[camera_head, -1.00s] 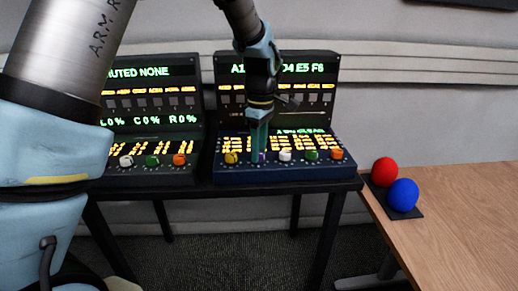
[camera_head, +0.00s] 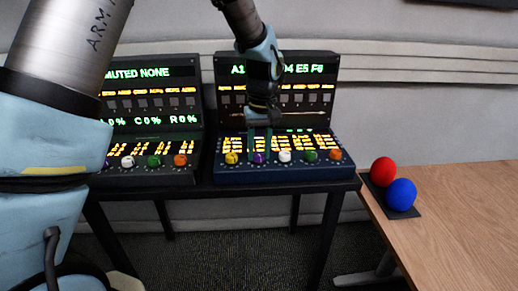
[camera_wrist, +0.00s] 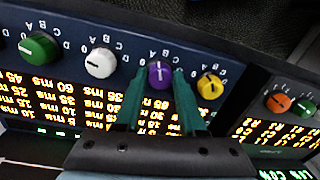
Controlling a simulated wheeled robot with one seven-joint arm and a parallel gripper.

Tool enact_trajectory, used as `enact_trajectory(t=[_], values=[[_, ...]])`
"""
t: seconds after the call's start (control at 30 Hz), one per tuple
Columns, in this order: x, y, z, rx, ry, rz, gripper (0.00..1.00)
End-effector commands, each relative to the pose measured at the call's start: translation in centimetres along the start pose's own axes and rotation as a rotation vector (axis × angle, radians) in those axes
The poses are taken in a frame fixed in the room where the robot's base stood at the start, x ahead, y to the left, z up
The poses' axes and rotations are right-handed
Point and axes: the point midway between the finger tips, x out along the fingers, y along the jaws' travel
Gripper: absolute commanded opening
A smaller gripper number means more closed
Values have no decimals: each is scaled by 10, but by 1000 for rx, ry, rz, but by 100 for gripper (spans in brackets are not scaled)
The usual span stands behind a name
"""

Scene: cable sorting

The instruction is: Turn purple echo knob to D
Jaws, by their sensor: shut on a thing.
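The purple knob (camera_head: 259,158) sits on the front panel of the right console (camera_head: 270,174), between the yellow knob (camera_head: 231,159) and the white knob (camera_head: 285,156). My gripper (camera_head: 259,153) reaches down to it from above. In the wrist view the panel appears upside down, and my gripper's green fingers (camera_wrist: 160,76) are on either side of the purple knob (camera_wrist: 160,72), shut on it. A pale mark shows on the knob, with small letters around its far side. I cannot read for sure which letter the mark points to.
Green (camera_head: 310,155) and orange (camera_head: 335,154) knobs continue the row to the right. A similar left console (camera_head: 150,176) stands beside it on the black table (camera_head: 200,188). A red ball (camera_head: 384,171) and blue ball (camera_head: 402,194) rest on the wooden table (camera_head: 460,215).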

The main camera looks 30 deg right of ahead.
Motion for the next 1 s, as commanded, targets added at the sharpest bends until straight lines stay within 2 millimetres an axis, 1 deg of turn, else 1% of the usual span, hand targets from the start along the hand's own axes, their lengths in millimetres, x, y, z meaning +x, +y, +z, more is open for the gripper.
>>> enact_trajectory(t=[1.0], values=[[-1, -3, 1, 962, 53, 0, 0]])
